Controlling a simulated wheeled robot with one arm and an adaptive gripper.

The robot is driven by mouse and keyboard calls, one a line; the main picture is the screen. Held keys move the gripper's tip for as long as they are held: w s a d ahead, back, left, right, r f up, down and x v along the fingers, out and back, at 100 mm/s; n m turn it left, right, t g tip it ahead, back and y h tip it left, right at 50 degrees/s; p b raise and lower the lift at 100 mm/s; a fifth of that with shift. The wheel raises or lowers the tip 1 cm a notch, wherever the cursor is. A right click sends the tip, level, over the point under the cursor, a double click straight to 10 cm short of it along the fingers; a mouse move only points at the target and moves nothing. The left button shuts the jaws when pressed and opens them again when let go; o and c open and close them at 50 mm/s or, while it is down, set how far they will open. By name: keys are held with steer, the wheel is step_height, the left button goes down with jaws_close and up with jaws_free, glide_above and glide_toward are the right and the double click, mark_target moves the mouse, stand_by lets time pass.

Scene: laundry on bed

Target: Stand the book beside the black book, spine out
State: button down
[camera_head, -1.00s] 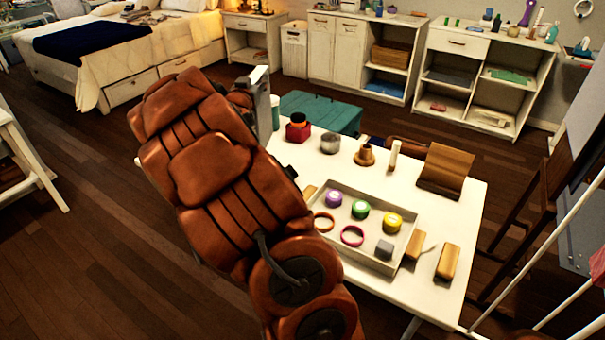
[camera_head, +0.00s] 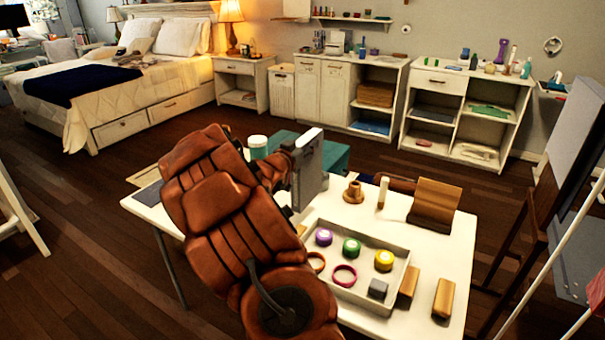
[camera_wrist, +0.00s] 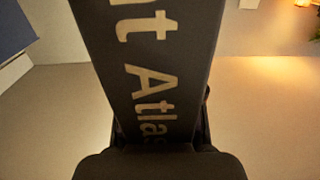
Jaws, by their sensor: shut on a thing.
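My gripper (camera_head: 288,170) is shut on a book (camera_head: 309,168), held upright above the white table. In the head view the book shows a pale grey side. In the wrist view the book (camera_wrist: 155,65) fills the middle; its dark spine with pale letters ending in "nt Atlas" faces the camera. The gripper's dark parts (camera_wrist: 160,145) show at its lower end. I cannot pick out the black book in any view.
The white table (camera_head: 425,255) holds a grey tray (camera_head: 396,272) of coloured rolls and rings, wooden blocks and a wooden stand (camera_head: 433,203). A teal chest (camera_head: 335,158) stands behind it. White shelves (camera_head: 465,110) and a bed (camera_head: 150,85) are farther back.

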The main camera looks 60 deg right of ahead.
mark_target(306, 161)
steer(key=shift+f, duration=3.15)
steer(key=c, duration=0.7)
jaws_free()
steer(key=shift+r+p, duration=0.2)
steer(key=shift+p, duration=0.1)
steer(key=shift+s+a+f+b, duration=0.15)
steer(key=shift+a+b, duration=0.35)
steer(key=shift+a, duration=2.5)
steer(key=shift+s+a+r+b, duration=0.1)
steer(key=shift+a+b, duration=0.4)
steer(key=shift+a, duration=2.5)
